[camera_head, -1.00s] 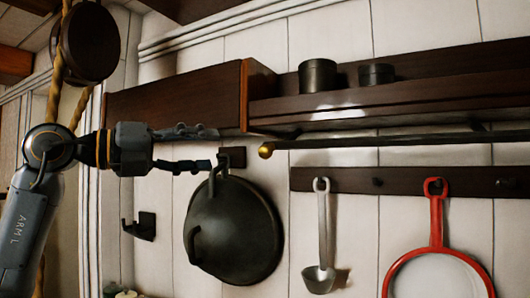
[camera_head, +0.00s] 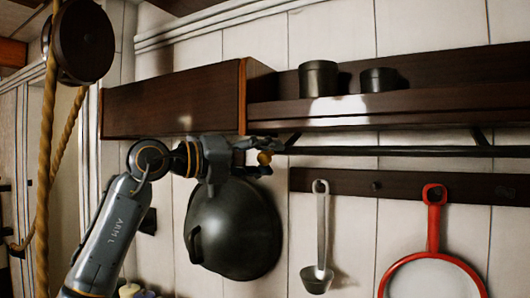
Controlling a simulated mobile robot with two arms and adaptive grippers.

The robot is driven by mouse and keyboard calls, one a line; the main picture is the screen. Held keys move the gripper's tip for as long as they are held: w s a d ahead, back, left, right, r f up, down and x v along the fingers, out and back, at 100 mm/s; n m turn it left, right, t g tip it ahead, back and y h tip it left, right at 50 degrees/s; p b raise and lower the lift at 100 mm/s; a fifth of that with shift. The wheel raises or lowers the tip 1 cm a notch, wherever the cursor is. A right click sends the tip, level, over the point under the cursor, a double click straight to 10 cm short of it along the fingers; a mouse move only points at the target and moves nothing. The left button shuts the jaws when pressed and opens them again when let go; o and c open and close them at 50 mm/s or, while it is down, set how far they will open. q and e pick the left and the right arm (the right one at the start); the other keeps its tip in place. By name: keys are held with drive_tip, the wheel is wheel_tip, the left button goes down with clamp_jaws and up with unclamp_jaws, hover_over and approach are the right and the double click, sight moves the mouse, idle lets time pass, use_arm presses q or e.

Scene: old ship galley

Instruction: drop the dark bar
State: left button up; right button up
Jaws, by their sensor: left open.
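The dark bar (camera_head: 400,151) runs nearly level under the wall shelf, with a brass knob (camera_head: 264,158) at its left end. Its right end is out of view. My left gripper (camera_head: 262,157) is at that knob, with one finger above it and one below. The fingers are apart, and I cannot tell whether they touch the knob. My right gripper is not in view.
A dark wooden shelf (camera_head: 400,105) with two dark canisters is above the bar. Below hang a black lidded pan (camera_head: 235,230), partly behind my gripper, a ladle (camera_head: 321,230) and a red-rimmed strainer (camera_head: 434,225). A rope and pulley (camera_head: 84,40) hang at left.

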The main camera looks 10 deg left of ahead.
use_arm(q)
clamp_jaws()
idle(0.3)
